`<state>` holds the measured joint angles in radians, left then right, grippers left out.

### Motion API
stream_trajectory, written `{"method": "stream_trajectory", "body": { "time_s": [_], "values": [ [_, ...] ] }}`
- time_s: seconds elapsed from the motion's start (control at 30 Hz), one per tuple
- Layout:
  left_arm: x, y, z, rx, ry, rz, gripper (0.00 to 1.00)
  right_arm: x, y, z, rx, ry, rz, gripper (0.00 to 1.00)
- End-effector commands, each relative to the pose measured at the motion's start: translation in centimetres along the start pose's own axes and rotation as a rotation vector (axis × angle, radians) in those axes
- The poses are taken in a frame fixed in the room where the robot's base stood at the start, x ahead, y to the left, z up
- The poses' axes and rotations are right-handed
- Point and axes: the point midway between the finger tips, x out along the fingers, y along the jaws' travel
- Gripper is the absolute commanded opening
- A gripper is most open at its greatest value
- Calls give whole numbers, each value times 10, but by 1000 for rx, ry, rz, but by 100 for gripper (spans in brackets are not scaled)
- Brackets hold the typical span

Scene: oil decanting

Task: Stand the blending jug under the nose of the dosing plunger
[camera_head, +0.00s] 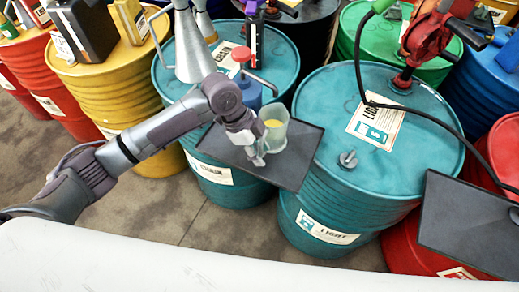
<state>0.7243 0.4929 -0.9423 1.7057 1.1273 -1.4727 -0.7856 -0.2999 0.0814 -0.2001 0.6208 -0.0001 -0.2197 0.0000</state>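The blending jug (275,132) is a small translucent greenish vessel with something yellow inside. It stands upright on a dark tray (293,172) over the teal drums. The dosing plunger seems to be the blue container (252,95) with a red knob (241,54), partly hidden behind my arm. Its thin nose (262,82) points right and down, ending just above and behind the jug's rim in the picture; I cannot tell the depth gap. My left gripper (257,155) points down at the jug's left side, touching or very close; its grip is unclear. My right gripper is out of view.
A teal drum (330,100) with a cap and label stands right of the tray. A red pump (425,40) with a black hose stands on it. Another dark tray (470,222) is at right. Metal funnels (193,55) and a yellow drum (110,90) are at left.

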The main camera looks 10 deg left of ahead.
Motion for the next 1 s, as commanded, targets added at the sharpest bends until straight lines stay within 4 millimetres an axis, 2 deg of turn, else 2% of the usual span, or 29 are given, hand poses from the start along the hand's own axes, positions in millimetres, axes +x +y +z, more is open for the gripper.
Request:
{"method": "stream_trajectory", "body": {
  "time_s": [0.13, 0.23, 0.5, 0.7, 0.83, 1.0],
  "values": [
    [-7, -1, -1, 0, 0, -3, 39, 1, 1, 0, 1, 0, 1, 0],
    [-20, -1, 0, 0, 0, -3, 39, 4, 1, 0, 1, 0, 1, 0],
    [-79, -2, 0, 2, 0, -6, 39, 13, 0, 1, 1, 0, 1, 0],
    [-111, -1, -1, 1, 0, -3, 39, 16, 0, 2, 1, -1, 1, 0],
    [-120, 0, -1, 0, -1, -1, 39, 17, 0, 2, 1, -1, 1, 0],
    [-123, 0, -1, 0, 0, 0, 39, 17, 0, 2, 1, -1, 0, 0]
  ]
}}
